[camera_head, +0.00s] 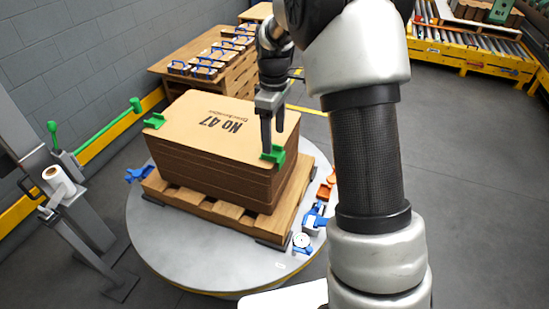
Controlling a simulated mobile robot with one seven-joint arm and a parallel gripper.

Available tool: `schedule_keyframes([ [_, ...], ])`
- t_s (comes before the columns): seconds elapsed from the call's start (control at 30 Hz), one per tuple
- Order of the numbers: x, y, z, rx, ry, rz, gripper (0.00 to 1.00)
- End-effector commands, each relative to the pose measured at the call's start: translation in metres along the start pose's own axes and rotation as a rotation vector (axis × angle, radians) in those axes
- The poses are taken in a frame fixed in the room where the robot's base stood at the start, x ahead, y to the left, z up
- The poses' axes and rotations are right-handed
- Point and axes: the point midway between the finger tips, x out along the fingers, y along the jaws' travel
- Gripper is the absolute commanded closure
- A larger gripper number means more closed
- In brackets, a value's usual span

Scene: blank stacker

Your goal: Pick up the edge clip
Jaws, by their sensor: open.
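A stack of brown cardboard blanks (205,135) marked "No 47" sits on a wooden pallet (235,217). A green edge clip (274,156) sits on the stack's right front corner. Another green clip (154,121) sits on the left corner. My gripper (271,146) points down at the right clip, with its fingertips at or just above it. The jaws are open. The fingers overlap the clip in this view, so I cannot tell whether they touch it.
The pallet stands on a round grey turntable (165,240). Blue clamps (315,218) and a round dial (301,240) lie at its right rim. A wooden bench (235,75) and a roller conveyor (470,48) are behind.

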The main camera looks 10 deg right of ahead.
Motion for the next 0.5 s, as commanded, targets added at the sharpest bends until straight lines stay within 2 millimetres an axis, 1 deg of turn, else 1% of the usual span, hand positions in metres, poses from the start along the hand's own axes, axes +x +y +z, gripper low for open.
schedule_keyframes([
  [0.17,0.009,0.001,0.0,0.0,-0.001,-0.001,0.34],
  [0.27,0.022,0.004,0.0,0.0,-0.001,-0.001,0.34],
  [0.4,0.044,0.007,-0.001,0.0,-0.001,-0.002,0.34],
  [0.5,0.054,0.007,0.0,0.0,-0.001,-0.001,0.34],
])
